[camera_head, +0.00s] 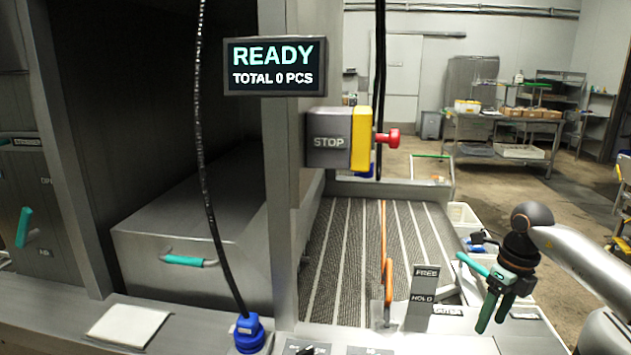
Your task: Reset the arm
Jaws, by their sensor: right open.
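My right gripper (491,322) is at the right, on a white arm that comes in from the right edge. Its two dark green fingers point down and are open, with nothing seen between them. It hangs over or in front of the area right of the grey conveyor belt (345,255); the exact gap is unclear. A teal bar (473,264) shows close by the gripper; I cannot tell whether they touch. My left gripper is not in view.
A red stop button (388,138) juts from the yellow and grey box. A display (275,67) reads READY, TOTAL 0 PCS. A FREE/HOLD plate (422,297) stands left of the gripper. A steel drawer with a teal handle (183,261) is at left. White bins (463,218) stand beside the belt.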

